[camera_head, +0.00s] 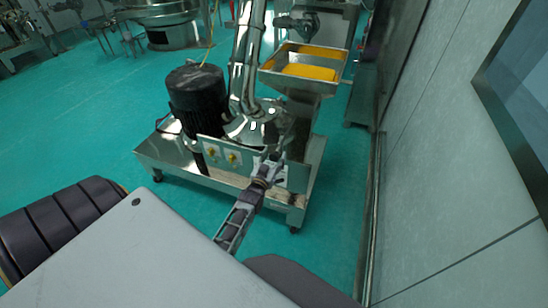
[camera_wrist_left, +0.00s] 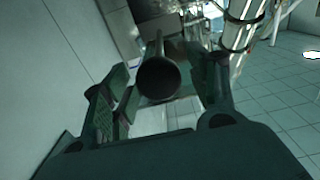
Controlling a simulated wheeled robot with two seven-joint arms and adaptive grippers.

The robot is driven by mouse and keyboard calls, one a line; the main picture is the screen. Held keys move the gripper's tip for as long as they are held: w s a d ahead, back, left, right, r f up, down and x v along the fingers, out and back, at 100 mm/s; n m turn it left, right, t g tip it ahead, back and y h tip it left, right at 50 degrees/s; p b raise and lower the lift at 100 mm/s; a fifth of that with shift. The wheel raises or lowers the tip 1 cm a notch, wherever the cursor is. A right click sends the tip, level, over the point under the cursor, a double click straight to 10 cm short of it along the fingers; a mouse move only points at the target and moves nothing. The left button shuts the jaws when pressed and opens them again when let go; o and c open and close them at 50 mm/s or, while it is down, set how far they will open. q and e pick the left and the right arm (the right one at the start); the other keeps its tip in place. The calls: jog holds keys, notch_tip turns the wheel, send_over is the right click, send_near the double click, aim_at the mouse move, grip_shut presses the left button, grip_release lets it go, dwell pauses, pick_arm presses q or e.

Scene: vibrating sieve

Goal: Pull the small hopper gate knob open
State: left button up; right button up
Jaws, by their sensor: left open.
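The small hopper gate knob (camera_wrist_left: 158,78) shows in the left wrist view as a dark round end on a rod. It lies between the two fingers of my left gripper, with visible space on both sides. In the head view my left gripper (camera_head: 268,164) is open in front of the machine, below the small hopper (camera_head: 325,88), and it hides the knob there. The hopper is a steel tray-like bin holding orange-yellow material. My right gripper is in neither view.
A pale wall (camera_head: 450,150) runs along the right. Open green floor (camera_head: 75,135) lies to the left.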

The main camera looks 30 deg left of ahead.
pick_arm(q)
jog(key=v, duration=1.1)
jog(key=shift+s, duration=0.4)
jog(key=shift+f, duration=0.1)
dwell(0.6)
